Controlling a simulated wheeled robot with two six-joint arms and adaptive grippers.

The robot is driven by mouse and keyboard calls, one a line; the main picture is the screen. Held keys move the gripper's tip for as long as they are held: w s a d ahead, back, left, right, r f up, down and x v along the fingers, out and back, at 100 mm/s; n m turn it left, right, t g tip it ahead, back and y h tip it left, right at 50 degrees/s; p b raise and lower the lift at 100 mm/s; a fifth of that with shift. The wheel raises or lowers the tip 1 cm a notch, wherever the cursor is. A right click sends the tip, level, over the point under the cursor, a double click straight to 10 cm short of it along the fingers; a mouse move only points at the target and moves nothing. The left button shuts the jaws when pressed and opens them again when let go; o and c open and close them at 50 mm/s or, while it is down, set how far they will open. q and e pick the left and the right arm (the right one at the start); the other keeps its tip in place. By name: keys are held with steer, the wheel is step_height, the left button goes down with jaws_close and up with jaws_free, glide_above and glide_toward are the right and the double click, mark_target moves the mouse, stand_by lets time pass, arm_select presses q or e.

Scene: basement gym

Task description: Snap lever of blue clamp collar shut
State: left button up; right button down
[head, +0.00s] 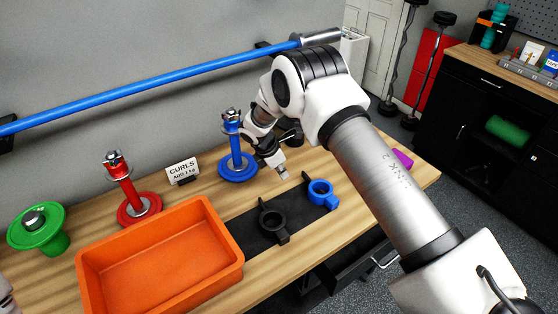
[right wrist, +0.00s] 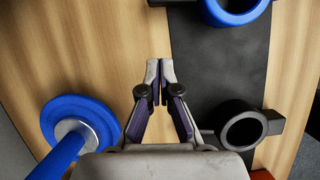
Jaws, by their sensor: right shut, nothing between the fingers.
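The blue clamp collar (head: 321,191) lies on the black mat (head: 240,232), at its right end. A dark lever-like bar (head: 305,177) sticks out beside its ring, away from the ring's edge. In the right wrist view the blue collar (right wrist: 236,12) is cut off at the top right, with the dark bar (right wrist: 172,3) to its left. My right gripper (head: 283,174) is shut and empty, above the table left of the blue collar and apart from it. Its fingertips (right wrist: 159,72) meet in the right wrist view. My left gripper is not visible.
A black collar (head: 272,223) lies on the mat. A blue post (head: 237,160) stands behind my right gripper; a red post (head: 130,190), a green plate stand (head: 38,228) and an orange bin (head: 160,262) are leftward. A blue bar (head: 150,82) hangs along the wall above.

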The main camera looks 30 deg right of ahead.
mark_target(307, 178)
steer(key=p+x, duration=0.1)
steer(key=x, duration=0.2)
steer(key=shift+d+f, duration=0.2)
steer(key=shift+f, duration=0.05)
steer(key=d+p, duration=0.2)
steer(key=d, duration=0.1)
steer(key=shift+s+r, duration=0.1)
steer(key=shift+r, duration=0.15)
steer(key=shift+d+f, duration=0.1)
steer(key=shift+d, duration=0.35)
steer(key=shift+f, duration=0.1)
steer(key=shift+a, duration=0.1)
